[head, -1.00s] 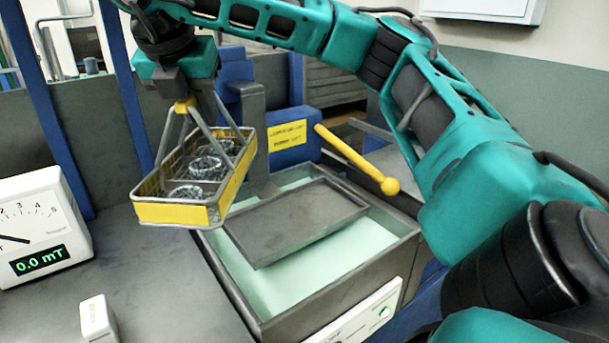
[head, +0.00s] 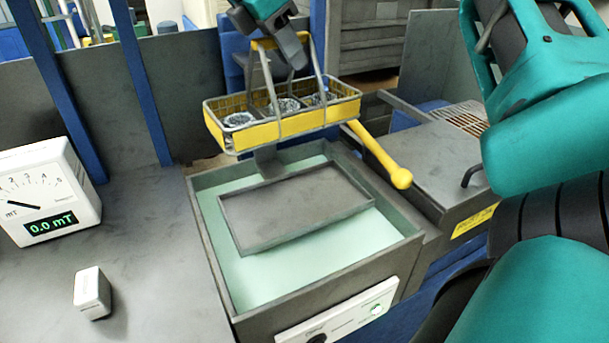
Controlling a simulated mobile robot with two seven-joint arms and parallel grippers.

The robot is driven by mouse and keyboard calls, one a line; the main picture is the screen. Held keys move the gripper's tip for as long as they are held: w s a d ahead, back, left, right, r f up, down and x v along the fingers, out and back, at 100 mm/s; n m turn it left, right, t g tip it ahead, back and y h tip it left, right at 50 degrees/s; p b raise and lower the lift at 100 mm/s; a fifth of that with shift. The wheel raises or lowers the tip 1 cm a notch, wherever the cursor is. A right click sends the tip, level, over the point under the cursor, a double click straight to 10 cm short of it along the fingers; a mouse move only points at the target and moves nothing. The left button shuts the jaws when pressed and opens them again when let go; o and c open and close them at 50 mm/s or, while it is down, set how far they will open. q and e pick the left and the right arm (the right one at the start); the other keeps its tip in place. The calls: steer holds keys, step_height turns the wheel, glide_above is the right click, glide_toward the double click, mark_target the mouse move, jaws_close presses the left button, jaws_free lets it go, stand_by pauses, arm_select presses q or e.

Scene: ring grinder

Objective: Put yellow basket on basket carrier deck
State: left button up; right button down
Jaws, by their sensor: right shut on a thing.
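The yellow basket (head: 290,126) hangs level in the air over the back part of the tank, with several metal rings in it. My right gripper (head: 283,45) comes down from the top and is shut on the basket's handle. The carrier deck (head: 300,202) is a dark flat tray with a low rim, set inside the tank above pale green liquid. It is bare. The basket is above and behind it in the picture, apart from it. My left gripper is not in view.
The grey tank (head: 212,265) has a raised rim around the deck. A yellow lever with a ball end (head: 401,178) sticks out at its right. A meter reading 0.0 mT (head: 48,190) and a small white block (head: 92,292) stand on the left bench.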

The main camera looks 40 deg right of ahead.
mark_target(297, 102)
steer(key=shift+s+d+r+m, duration=0.25)
steer(key=shift+d+m, duration=0.15)
steer(key=shift+d, duration=0.2)
steer(key=shift+d+f, duration=0.1)
steer(key=shift+f, duration=0.2)
step_height(297, 102, down, 8)
steer(key=shift+f, duration=0.15)
arm_select(q)
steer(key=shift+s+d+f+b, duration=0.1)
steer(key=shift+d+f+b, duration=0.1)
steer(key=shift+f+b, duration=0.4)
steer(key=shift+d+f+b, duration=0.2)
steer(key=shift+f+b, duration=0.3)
steer(key=shift+b, duration=0.05)
arm_select(e)
step_height(297, 102, down, 11)
steer(key=shift+f, duration=0.2)
steer(key=c, duration=1)
jaws_free()
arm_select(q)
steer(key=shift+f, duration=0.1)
arm_select(e)
steer(key=shift+o, duration=0.2)
